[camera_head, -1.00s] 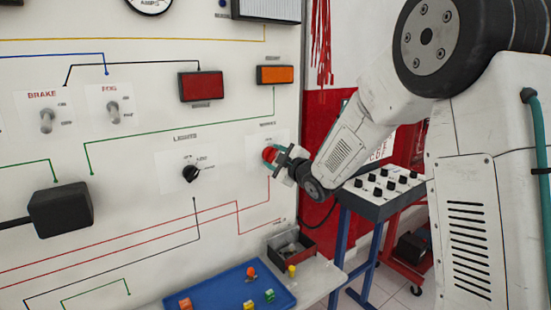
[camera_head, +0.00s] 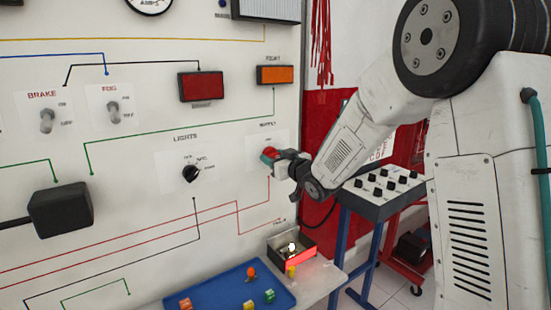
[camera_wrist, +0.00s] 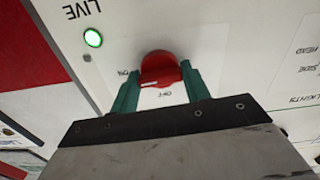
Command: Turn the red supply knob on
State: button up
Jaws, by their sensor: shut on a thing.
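The red supply knob (camera_head: 269,154) is on the white panel under the SUPPLY label, at the right end of the board. My gripper (camera_head: 275,158) is at it, shut on the knob. In the wrist view the knob (camera_wrist: 160,66) sits between the two green fingers of my gripper (camera_wrist: 160,80). ON is printed to its left and OFF below it, both upside down. A small pale mark shows at the knob's lower left edge. The LIVE lamp (camera_wrist: 93,38) beside it glows green. The fingers hide part of the knob in the head view.
A small box (camera_head: 293,262) below the knob holds a glowing white bulb (camera_head: 291,247). A blue tray (camera_head: 215,292) with small coloured pieces lies on the ledge. The black lights knob (camera_head: 191,173) is left of my gripper. A black-knobbed console (camera_head: 385,188) stands right, beneath my arm.

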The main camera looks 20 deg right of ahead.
jog(key=shift+f+m, duration=0.1)
jog(key=shift+m, duration=0.4)
jog(key=o, duration=1)
jog(key=shift+s+d, duration=0.1)
jog(key=v, duration=0.7)
jog(key=shift+s, duration=0.25)
